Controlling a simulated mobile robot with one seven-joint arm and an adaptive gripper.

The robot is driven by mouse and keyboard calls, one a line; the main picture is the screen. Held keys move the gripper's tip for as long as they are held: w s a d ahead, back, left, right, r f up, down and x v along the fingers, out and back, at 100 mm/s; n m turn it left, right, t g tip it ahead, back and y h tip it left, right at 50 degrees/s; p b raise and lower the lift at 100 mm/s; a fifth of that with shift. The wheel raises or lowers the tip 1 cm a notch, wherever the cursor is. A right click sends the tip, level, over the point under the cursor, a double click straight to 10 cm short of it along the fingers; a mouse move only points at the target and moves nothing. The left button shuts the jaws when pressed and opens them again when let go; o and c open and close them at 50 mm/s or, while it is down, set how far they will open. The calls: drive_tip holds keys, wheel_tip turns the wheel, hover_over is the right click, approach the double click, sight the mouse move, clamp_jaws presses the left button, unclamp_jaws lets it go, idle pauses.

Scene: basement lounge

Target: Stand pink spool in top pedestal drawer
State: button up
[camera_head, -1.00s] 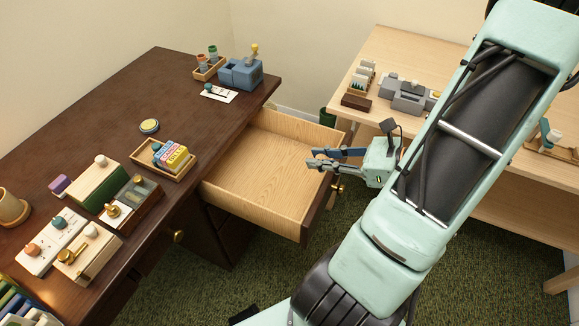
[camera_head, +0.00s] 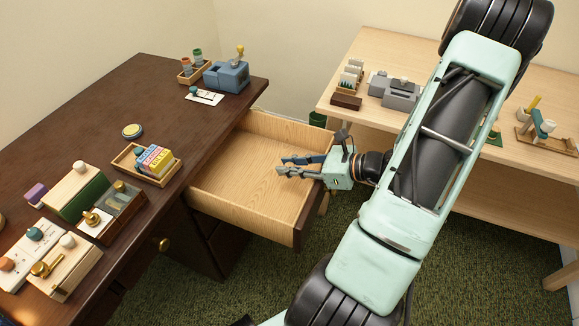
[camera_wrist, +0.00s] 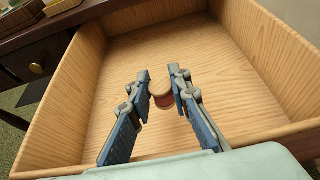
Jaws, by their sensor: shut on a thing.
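The open top pedestal drawer (camera_head: 292,232) is pale wood and juts out from the dark desk. Its floor is bare apart from what my gripper holds. My gripper (camera_head: 284,168) is over the drawer, its fingers pointing left in the head view. In the wrist view, my gripper (camera_wrist: 160,82) is shut on the pink spool (camera_wrist: 163,101), which has pale round ends and a dark pink-red middle. The spool looks about upright over the drawer floor. I cannot tell whether it touches the floor. In the head view I cannot make out the spool.
The drawer walls (camera_wrist: 52,100) stand around my fingers. On the dark desk (camera_head: 95,115) are a box tray (camera_head: 128,163), a blue device (camera_head: 227,76) and a small tray with two spools (camera_head: 186,78). A light wood table (camera_head: 330,108) with more tools is on the right.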

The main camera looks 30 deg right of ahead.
drive_tip(key=shift+s+f+b, duration=0.1)
drive_tip(key=shift+f+b, duration=0.4)
drive_tip(key=shift+f, duration=0.15)
drive_tip(key=o, duration=0.7)
drive_tip(key=shift+s+f, duration=0.15)
drive_tip(key=shift+o, duration=0.2)
drive_tip(key=shift+a, duration=0.1)
drive_tip(key=shift+r+p, duration=0.35)
drive_tip(key=shift+r, duration=0.1)
drive_tip(key=p+v, duration=0.1)
drive_tip(key=v, duration=0.3)
drive_tip(key=p+v, duration=0.1)
drive_tip(key=v, duration=0.3)
drive_tip(key=r+p+v, duration=0.1)
drive_tip(key=v, duration=0.3)
drive_tip(key=shift+w, duration=0.25)
drive_tip(key=shift+w, duration=0.1)
